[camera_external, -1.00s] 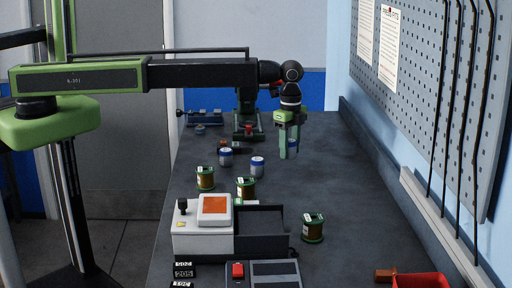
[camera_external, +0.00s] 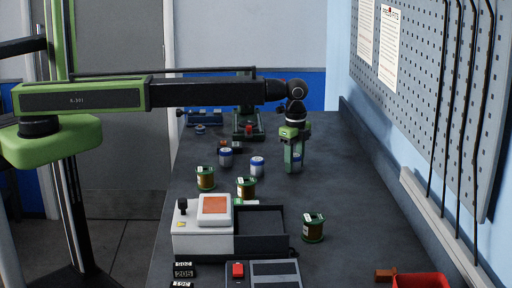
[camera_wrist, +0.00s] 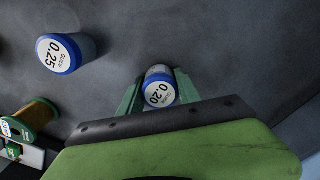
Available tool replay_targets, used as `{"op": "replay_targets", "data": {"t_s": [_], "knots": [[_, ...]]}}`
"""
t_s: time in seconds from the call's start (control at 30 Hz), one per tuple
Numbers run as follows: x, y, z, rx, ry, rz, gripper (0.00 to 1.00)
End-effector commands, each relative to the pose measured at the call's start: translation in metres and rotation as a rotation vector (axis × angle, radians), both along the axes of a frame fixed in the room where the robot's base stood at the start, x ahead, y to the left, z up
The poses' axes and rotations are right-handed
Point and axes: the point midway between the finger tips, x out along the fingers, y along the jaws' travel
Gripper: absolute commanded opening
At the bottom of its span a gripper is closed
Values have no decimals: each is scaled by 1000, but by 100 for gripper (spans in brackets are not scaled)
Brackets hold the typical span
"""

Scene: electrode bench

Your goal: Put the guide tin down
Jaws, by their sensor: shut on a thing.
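My gripper (camera_external: 293,165) is shut on a guide tin (camera_external: 297,157), low over the right part of the bench. In the wrist view the guide tin (camera_wrist: 160,88), blue and white with a label reading 0.20, sits between the green fingers of my gripper (camera_wrist: 157,92). Its lower part is hidden. I cannot tell whether its base touches the bench.
Two more blue-and-white tins (camera_external: 257,166) (camera_external: 225,157) stand left of my gripper; one reading 0.25 (camera_wrist: 62,54) shows in the wrist view. Spools (camera_external: 246,188) and a white device (camera_external: 203,238) are nearer. The bench (camera_external: 335,190) right of my gripper is clear.

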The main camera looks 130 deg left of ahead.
Motion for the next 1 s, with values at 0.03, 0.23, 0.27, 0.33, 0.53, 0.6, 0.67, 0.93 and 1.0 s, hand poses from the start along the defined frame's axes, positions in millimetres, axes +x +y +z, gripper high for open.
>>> {"op": "replay_targets", "data": {"t_s": [0.03, 0.23, 0.27, 0.33, 0.53, 0.6, 0.67, 0.93, 1.0], "knots": [[0, 0, -3, 0, 0, 0, 0], [0, 0, -2, 0, 0, 0, 62], [0, 0, -2, 0, 0, 0, 62], [0, 0, -2, 0, 0, 0, 62], [0, 0, -1, 0, 0, 0, 62], [0, 0, 2, 0, 0, 0, 62], [0, 0, 7, 0, 0, 0, 62], [0, 0, 56, 0, 0, 0, 62], [0, 0, 72, 0, 0, 0, 62]]}}
